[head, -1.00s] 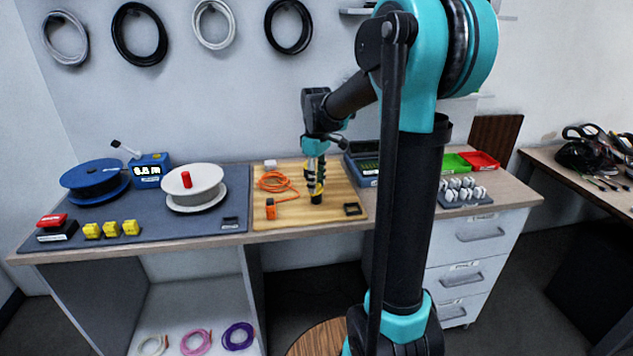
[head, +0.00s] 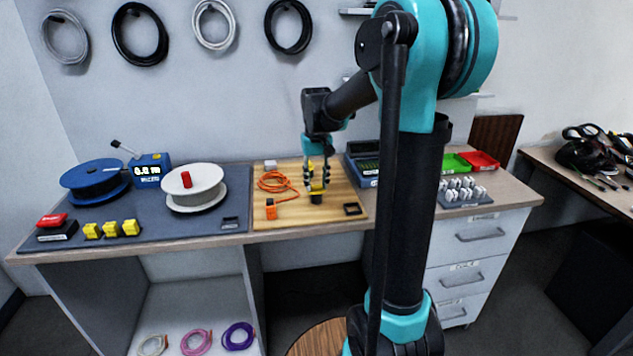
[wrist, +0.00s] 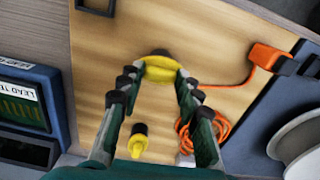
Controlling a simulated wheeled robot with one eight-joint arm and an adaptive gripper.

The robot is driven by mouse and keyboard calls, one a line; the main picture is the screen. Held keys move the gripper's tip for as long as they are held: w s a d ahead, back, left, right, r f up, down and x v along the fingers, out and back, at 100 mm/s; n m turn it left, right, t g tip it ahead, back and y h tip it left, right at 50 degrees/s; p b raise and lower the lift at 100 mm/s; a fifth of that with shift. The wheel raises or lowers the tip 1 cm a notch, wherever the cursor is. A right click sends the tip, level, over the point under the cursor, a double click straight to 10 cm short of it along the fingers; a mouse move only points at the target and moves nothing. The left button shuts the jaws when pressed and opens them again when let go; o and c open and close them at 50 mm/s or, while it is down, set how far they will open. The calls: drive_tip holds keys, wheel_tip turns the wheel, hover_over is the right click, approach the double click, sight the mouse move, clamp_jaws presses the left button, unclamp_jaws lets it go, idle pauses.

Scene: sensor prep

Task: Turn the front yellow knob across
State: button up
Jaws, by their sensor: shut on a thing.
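The front yellow knob (wrist: 160,68) sits on a dark base on the wooden board (wrist: 225,30). In the wrist view its yellow bar lies left to right between my fingertips. My gripper (wrist: 158,78) is shut on it, with a fingertip at each side. In the head view my gripper (head: 316,181) points down over the same knob (head: 316,188), whose black base shows below. A second yellow knob (wrist: 138,142) stands further back on the board, apart from my fingers.
An orange cable (wrist: 240,88) with an orange clamp (wrist: 265,55) lies beside the knobs. A blue case (wrist: 25,98) stands at the board's other side. A white spool (head: 195,198) and yellow blocks (head: 112,229) are on the grey mat (head: 185,222). A black square frame (head: 352,209) lies near the front.

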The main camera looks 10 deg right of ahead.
sight(316, 185)
drive_tip(key=shift+m, duration=0.4)
drive_tip(key=o, duration=1.2)
drive_tip(key=shift+c, duration=0.2)
wheel_tip(316, 185, up, 12)
drive_tip(key=s+f, duration=0.3)
drive_tip(key=f, duration=0.1)
drive_tip(key=s+d+f+t, duration=0.1)
drive_tip(key=s+f, duration=0.2)
drive_tip(key=f, duration=0.1)
drive_tip(key=s+d+f+t, duration=0.1)
drive_tip(key=s+f, duration=0.2)
drive_tip(key=f, duration=0.1)
drive_tip(key=shift+s+d, duration=0.1)
drive_tip(key=shift+d, duration=0.15)
drive_tip(key=s+d+f+t, duration=0.1)
drive_tip(key=s+f+t, duration=0.1)
drive_tip(key=s+f, duration=1)
drive_tip(key=shift+s+d+f, duration=0.15)
drive_tip(key=shift+s+d, duration=0.25)
drive_tip(key=shift+s, duration=0.2)
